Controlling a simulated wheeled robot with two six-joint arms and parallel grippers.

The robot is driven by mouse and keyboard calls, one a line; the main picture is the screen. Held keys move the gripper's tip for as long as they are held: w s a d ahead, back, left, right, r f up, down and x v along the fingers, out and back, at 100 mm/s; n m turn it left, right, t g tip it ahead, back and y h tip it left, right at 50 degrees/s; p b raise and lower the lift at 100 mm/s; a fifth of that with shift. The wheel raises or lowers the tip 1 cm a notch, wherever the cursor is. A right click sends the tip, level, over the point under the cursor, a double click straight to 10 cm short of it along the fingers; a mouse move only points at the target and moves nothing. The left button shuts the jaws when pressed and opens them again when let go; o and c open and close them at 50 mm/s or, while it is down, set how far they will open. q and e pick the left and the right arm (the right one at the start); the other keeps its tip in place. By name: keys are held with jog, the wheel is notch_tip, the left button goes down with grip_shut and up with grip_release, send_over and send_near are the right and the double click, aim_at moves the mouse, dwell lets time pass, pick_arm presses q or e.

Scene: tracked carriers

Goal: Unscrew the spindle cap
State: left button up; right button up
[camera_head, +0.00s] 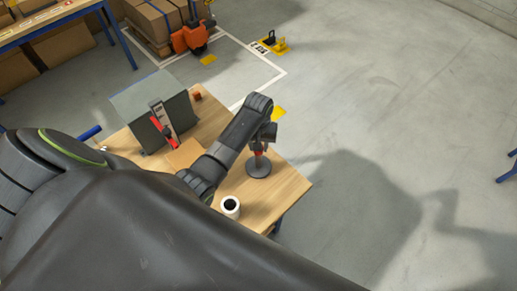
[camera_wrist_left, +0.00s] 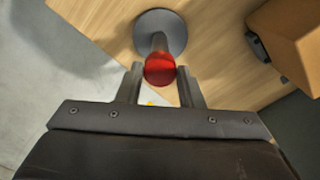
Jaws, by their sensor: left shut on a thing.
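The red spindle cap (camera_wrist_left: 160,69) sits at the top of a grey post on a round grey base (camera_wrist_left: 172,24). In the head view, the red cap (camera_head: 259,151) and the base (camera_head: 258,168) show near the right side of the wooden table. My left gripper (camera_wrist_left: 160,74) comes from above and is shut on the cap, one finger on each side. In the head view my left gripper (camera_head: 263,143) partly hides the cap. The spindle stands upright on the table. I cannot see any thread. My right gripper is not in view.
A white mug (camera_head: 230,207) with a dark inside stands near the table's front edge. A grey slanted panel (camera_head: 140,99), a red-and-grey tool (camera_head: 162,124) and a flat brown piece (camera_head: 184,155) are left of my arm. Open floor lies right of the table (camera_head: 286,185).

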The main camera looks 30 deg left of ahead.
pick_arm(q)
jog(key=shift+n, duration=0.9)
jog(key=shift+n, duration=1.2)
jog(key=n, duration=0.7)
jog(key=shift+n, duration=0.3)
jog(key=shift+n, duration=0.4)
jog(key=shift+r+n, duration=0.15)
jog(key=shift+n, duration=1.05)
